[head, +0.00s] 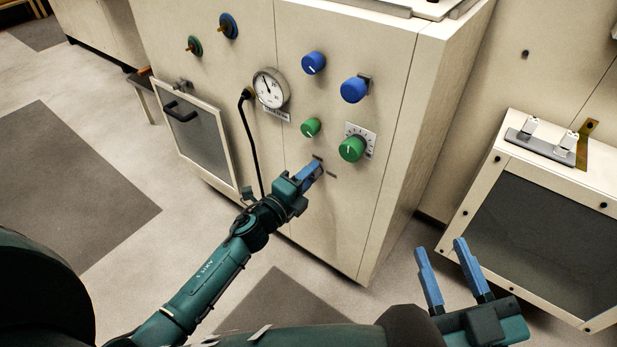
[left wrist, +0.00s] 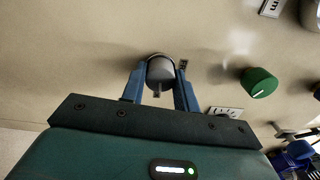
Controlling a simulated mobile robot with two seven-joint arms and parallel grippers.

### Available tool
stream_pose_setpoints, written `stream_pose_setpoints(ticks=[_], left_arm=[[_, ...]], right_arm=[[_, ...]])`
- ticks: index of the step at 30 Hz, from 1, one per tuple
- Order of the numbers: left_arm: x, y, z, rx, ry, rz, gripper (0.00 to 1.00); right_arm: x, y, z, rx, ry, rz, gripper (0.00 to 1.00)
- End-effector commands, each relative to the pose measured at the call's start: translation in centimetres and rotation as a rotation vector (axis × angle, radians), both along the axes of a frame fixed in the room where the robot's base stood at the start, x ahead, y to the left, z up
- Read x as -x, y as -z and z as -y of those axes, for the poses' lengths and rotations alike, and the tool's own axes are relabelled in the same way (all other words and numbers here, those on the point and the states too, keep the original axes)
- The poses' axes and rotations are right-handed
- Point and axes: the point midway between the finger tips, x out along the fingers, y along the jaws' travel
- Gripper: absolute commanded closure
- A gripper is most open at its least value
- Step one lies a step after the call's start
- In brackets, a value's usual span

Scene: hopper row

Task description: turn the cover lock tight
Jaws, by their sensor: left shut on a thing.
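The cover lock shows in the left wrist view as a round grey knob (left wrist: 160,69) with a small dark tab, on the cream cabinet front. My left gripper (left wrist: 159,88) is shut on it, one blue finger on each side. In the head view my left gripper (head: 313,171) is against the lower cabinet front, below the green knobs, and its fingers hide the lock. A short dark mark (head: 332,175) is on the panel just right of the fingers. My right gripper (head: 458,268) is open and empty, in front of the low box at the right.
Above the lock are green knobs (head: 351,149), blue knobs (head: 354,90) and a round gauge (head: 270,88). A framed door (head: 194,130) stands at the left. A cream box (head: 545,235) with a dark front is at the right.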

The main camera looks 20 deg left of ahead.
Motion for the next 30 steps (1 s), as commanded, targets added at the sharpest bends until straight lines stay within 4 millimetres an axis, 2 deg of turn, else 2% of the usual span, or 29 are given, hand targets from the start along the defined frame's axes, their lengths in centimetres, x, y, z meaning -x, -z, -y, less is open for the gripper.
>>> stream_pose_setpoints(ticks=[9, 24, 25, 30], left_arm=[[0.04, 0.15, -0.08, -0.102, -0.001, 0.034, 0.93], [0.05, 0.12, -0.08, -0.12, 0.0, 0.041, 0.93], [0.05, 0.12, -0.08, -0.12, 0.0, 0.041, 0.69], [0.03, 0.1, -0.06, -0.118, 0.0, 0.041, 0.55]], right_arm=[[-0.16, -0.15, 0.0, -0.007, -0.003, 0.005, 0.61], [-0.11, -0.01, 0.0, -0.008, -0.004, 0.001, 0.61], [-0.1, 0.01, 0.0, -0.008, -0.004, 0.001, 0.61], [-0.05, 0.06, 0.01, -0.008, -0.004, 0.0, 0.61]])
